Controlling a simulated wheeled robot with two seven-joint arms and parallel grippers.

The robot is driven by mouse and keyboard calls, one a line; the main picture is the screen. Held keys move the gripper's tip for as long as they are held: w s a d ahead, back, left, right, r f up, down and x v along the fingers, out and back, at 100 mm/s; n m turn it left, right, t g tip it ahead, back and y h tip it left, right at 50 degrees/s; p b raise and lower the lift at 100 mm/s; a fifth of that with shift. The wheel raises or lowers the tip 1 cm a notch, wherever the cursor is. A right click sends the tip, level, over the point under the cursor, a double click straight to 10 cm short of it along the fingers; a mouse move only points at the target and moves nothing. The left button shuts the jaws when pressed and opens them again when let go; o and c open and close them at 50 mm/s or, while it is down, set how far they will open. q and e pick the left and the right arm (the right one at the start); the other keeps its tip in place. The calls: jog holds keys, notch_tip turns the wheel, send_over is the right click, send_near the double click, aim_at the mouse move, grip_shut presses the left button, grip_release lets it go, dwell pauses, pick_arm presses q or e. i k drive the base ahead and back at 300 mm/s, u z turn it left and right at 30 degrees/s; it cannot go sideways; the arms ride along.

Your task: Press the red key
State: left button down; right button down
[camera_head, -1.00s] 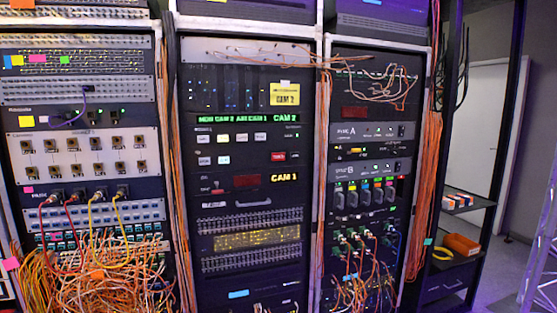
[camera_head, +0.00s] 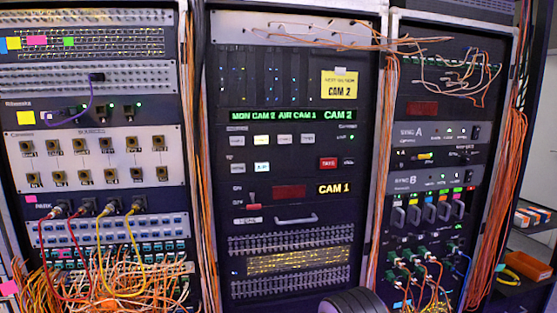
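A red key (camera_head: 328,163) with small pale lettering sits on the dark switcher panel (camera_head: 290,180) of the middle rack. It is right of the pale keys and below the green lit text strip. A small red lever cap (camera_head: 254,207) sits lower left on the same panel. The dark rounded, ribbed shape (camera_head: 352,302) at the bottom edge looks like part of my arm, well below the red key and not touching it. Neither gripper's fingers show.
Orange cables (camera_head: 112,292) spill from the left rack. The right rack holds sync units with coloured tabs (camera_head: 440,200) and plugged cables. Thin loose wires (camera_head: 340,38) hang across the top of the middle rack. The front of the switcher panel is clear.

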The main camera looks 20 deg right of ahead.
aim_at(325, 162)
jog(key=z, duration=0.1)
jog(key=i, duration=0.95)
jog(key=z, duration=0.45)
